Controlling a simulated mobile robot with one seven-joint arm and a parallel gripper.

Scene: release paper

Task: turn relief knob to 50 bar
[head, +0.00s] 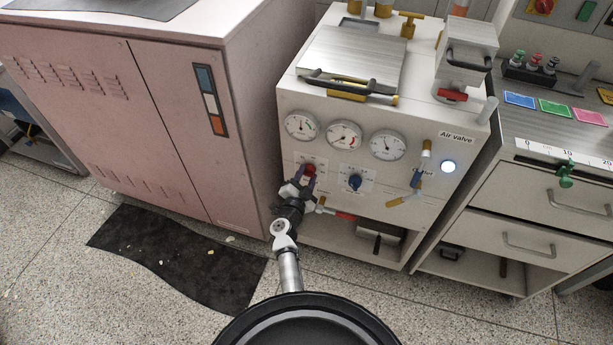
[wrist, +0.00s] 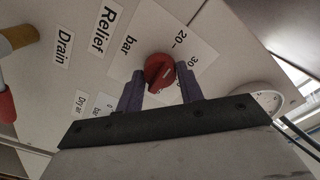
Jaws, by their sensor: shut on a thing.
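In the head view the knob (head: 309,170) is on the left of the white machine's front panel, below the gauges. My gripper (wrist: 161,88) is shut on the knob, with one purple finger on each side of it. My gripper also shows in the head view (head: 303,181), at the panel. The 50 bar mark is not readable, and part of the scale is hidden behind my fingers.
Three dial gauges (head: 344,135) sit above the knob. A blue knob (head: 355,181) is just to its right, and a red-handled lever (head: 338,213) lies below right. Yellow-handled valves (head: 405,198) stand further right. A pink cabinet (head: 130,110) is close on the left.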

